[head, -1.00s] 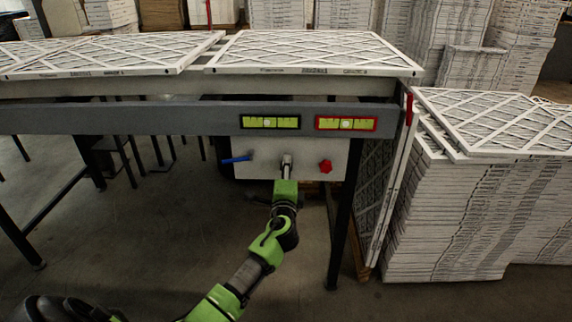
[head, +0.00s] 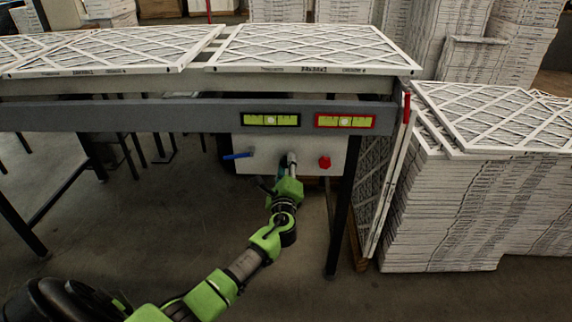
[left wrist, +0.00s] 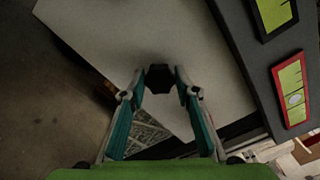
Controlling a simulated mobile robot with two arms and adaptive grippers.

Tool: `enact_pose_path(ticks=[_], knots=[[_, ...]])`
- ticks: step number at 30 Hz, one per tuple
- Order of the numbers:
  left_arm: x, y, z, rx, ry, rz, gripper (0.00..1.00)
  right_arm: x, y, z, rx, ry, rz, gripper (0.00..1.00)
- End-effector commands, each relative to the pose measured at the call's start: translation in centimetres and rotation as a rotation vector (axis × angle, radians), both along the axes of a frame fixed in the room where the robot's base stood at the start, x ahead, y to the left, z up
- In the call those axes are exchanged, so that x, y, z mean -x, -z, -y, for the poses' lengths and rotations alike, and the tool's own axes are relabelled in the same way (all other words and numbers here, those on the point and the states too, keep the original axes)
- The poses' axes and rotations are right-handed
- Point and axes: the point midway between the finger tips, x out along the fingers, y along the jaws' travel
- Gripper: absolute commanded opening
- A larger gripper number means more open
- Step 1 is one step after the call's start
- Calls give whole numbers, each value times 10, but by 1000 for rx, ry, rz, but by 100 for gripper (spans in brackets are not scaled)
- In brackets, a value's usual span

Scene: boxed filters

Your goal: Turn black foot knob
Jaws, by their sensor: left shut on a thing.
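The black knob (left wrist: 160,77) sits on the pale panel (left wrist: 195,50) and shows between my fingertips in the left wrist view. My left gripper (left wrist: 160,88) is shut on it, with one finger on each side. In the head view my left gripper (head: 291,160) reaches up to the front of the panel (head: 255,165), between a blue lever (head: 238,156) and a red knob (head: 324,162). There the gripper hides the black knob. My right gripper is not in view.
Above the panel, a black-framed level (head: 270,120) and a red-framed level (head: 346,121) are on the grey table beam (head: 120,118). A dark table leg (head: 342,205) stands right of my arm. Stacked filters (head: 445,215) fill the right side. Floor left of my arm is open.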

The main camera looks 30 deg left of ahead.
Motion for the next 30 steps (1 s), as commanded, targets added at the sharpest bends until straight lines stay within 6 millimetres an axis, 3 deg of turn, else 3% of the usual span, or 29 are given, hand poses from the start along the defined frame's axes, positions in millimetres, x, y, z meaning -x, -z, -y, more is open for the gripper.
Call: enact_pose_path(ticks=[10,11,12,23,30], knots=[[0,1,1,-1,2,-2,7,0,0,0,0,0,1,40],[0,1,1,-1,2,-2,37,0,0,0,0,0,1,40],[0,1,1,0,2,-1,46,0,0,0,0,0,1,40],[1,1,1,-1,1,-1,46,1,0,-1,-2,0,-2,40],[27,2,17,2,3,-2,46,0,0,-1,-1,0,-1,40]])
